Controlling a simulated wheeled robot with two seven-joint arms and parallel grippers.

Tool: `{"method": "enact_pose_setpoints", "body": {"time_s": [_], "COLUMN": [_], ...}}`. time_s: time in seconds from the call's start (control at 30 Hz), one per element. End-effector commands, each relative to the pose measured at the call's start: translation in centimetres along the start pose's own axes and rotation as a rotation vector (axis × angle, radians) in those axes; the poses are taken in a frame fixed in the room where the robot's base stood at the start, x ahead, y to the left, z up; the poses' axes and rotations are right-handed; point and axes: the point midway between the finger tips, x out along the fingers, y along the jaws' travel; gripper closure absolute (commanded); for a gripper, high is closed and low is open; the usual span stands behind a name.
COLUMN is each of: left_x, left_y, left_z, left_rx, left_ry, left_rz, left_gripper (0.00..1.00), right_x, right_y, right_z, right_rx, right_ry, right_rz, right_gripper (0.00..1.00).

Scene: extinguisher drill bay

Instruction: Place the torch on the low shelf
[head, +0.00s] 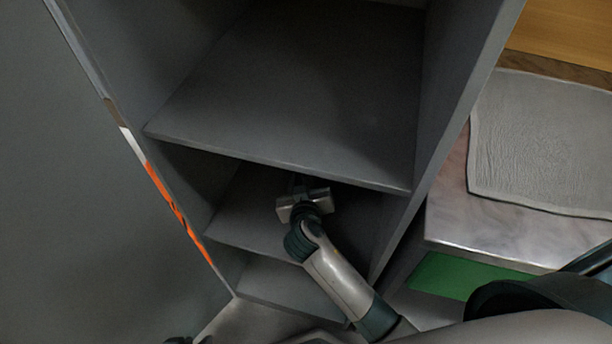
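A grey shelf unit stands in front of me, with a wide upper shelf (290,120) and lower shelves under it. I cannot make out a torch anywhere; anything at the fingertips is hidden by the gripper and the dark.
A bottom board (285,285) lies lower down. To the right is a marbled counter (445,215) with a grey textured mat (545,140) and a green panel (455,277) below. The upper shelf is bare.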

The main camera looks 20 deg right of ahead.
Motion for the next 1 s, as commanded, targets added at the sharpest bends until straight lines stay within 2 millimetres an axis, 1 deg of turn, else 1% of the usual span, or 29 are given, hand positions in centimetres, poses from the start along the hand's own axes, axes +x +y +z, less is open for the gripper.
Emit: {"method": "enact_pose_setpoints", "body": {"time_s": [0.17,0.27,0.5,0.7,0.83,1.0], "left_x": [-0.1,-0.1,-0.2,-0.2,-0.2,-0.2], "left_y": [-0.3,-0.4,-0.5,-0.5,-0.5,-0.5], "left_z": [0.3,0.3,0.7,1.1,1.3,1.3], "left_rx": [-0.002,-0.002,-0.003,-0.003,-0.004,-0.004], "left_ry": [-0.015,-0.019,-0.032,-0.044,-0.047,-0.048], "left_rz": [-0.007,-0.009,-0.012,-0.013,-0.013,-0.013], "left_gripper": [0.72,0.72,0.72,0.72,0.72,0.72], "right_x": [-1.5,-2.9,-7.2,-10.3,-11.5,-12.0], "right_y": [0.0,0.0,0.0,0.0,0.0,0.0], "right_z": [0.0,0.0,0.0,0.0,0.0,-0.1], "right_rx": [0.001,0.003,0.003,0.002,0.001,0.000], "right_ry": [0.000,-0.001,-0.002,-0.001,0.000,0.001], "right_rz": [-0.001,-0.001,-0.002,-0.001,0.000,0.001], "right_gripper": [0.60,0.60,0.60,0.60,0.60,0.60]}}
